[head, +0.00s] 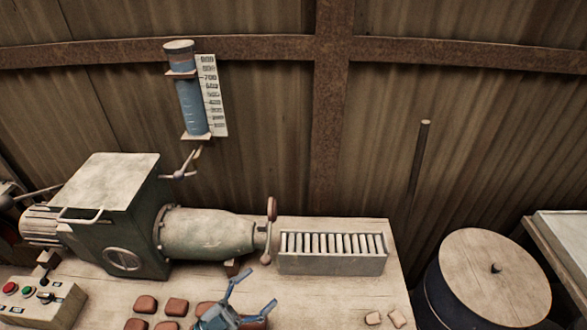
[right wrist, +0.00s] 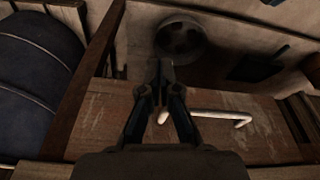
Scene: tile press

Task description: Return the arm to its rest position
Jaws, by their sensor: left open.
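My left gripper (head: 255,289) is at the bottom middle of the head view. Its two blue-grey fingers are spread apart with nothing between them. It is over the front of the wooden bench (head: 345,300), next to several reddish-brown tiles (head: 176,306), and partly covers some of them. My right gripper (right wrist: 160,72) shows only in the right wrist view. Its dark fingers come together at the tips, and I see nothing held between them.
A green press machine (head: 125,215) with a pale barrel stands on the bench. A slotted rack (head: 332,262) is right of it, and a button box (head: 45,305) is front left. A lidded drum (head: 492,275) stands right. A pale bent rod (right wrist: 205,119) lies below my right gripper.

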